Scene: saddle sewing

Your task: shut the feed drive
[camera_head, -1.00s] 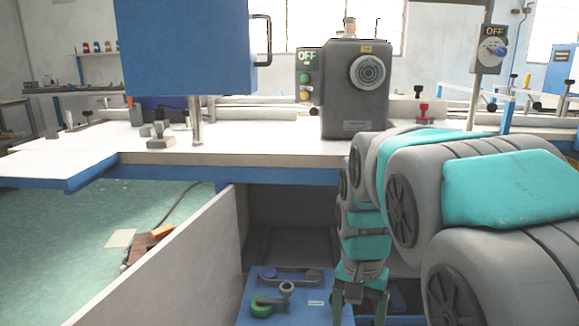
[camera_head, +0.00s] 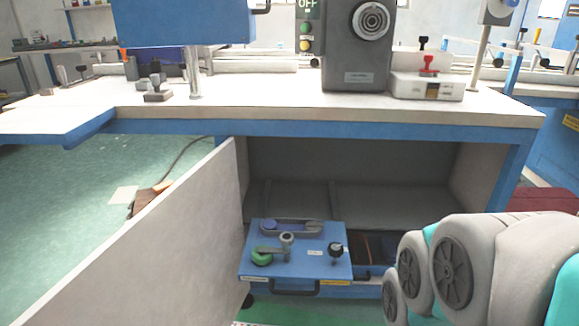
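A blue unit (camera_head: 298,262) sits low at the mouth of the cabinet under the table. It may be the feed drive, but its labels are too small to read. On its top are a belt-like part (camera_head: 290,227), a green knob (camera_head: 261,256) with a grey lever, and a black knob (camera_head: 335,252). A dark handle (camera_head: 295,289) is on its front. The cabinet (camera_head: 352,175) is open, with its pale door panel (camera_head: 150,240) swung out to the left. My gripper is outside the picture; only my arm links show at lower right.
A blue tray (camera_head: 372,262) with dark contents lies right of the unit. The white tabletop (camera_head: 300,112) above carries a grey machine (camera_head: 356,62) with an OFF sign. Open green floor (camera_head: 80,200) lies left of the door.

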